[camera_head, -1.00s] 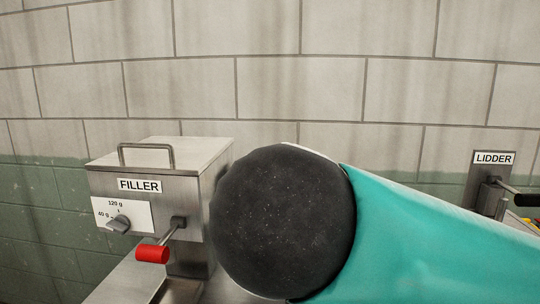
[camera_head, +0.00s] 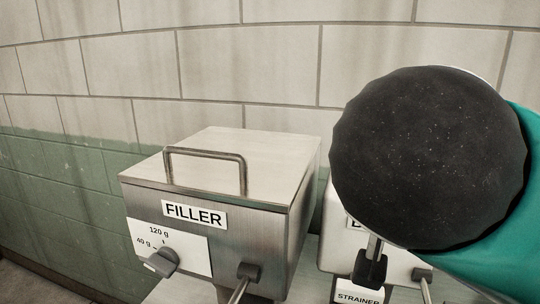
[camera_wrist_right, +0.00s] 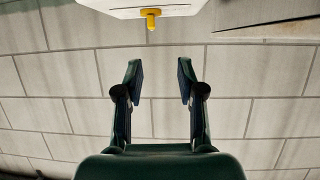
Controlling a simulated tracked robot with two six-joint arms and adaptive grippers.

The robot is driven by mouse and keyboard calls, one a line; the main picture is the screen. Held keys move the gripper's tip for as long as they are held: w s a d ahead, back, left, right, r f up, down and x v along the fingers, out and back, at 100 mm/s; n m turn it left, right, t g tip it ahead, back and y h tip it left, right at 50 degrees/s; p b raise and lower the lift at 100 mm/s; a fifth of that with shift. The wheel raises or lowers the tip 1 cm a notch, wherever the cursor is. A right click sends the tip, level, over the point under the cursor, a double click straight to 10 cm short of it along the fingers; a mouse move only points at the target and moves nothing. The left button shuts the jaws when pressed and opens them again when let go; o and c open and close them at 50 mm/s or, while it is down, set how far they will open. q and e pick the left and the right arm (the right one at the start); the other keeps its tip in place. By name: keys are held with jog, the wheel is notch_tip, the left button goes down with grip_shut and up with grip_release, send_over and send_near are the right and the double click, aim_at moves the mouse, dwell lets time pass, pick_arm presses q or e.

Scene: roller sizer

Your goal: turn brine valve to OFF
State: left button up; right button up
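No part labelled as the brine valve can be read in either view. In the head view, a white box (camera_head: 338,250) right of the filler has a label mostly hidden behind my arm, so I cannot read it. A black handle (camera_head: 370,268) on a metal lever hangs at its front. My right gripper (camera_wrist_right: 160,80) shows in the right wrist view with its two fingers apart and nothing between them. Beyond its tips, a yellow peg (camera_wrist_right: 151,17) sticks out from a white body (camera_wrist_right: 185,8). My left gripper is in neither view.
The steel FILLER box (camera_head: 240,235) stands in the middle, with a top handle and a grey dial (camera_head: 163,261) marked 40 g and 120 g. A STRAINER label (camera_head: 359,297) is at the bottom edge. My teal and black arm covers the right side. A block wall stands behind.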

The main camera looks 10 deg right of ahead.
jog(key=x, duration=0.5)
jog(key=p+x, duration=0.1)
jog(key=x, duration=0.4)
jog(key=d+x, duration=0.1)
jog(key=x, duration=0.4)
jog(key=shift+s+d+p, duration=0.15)
jog(key=shift+d+p, duration=0.15)
jog(key=shift+p, duration=0.1)
jog(key=shift+c, duration=0.3)
grip_shut()
jog(key=shift+a, duration=0.1)
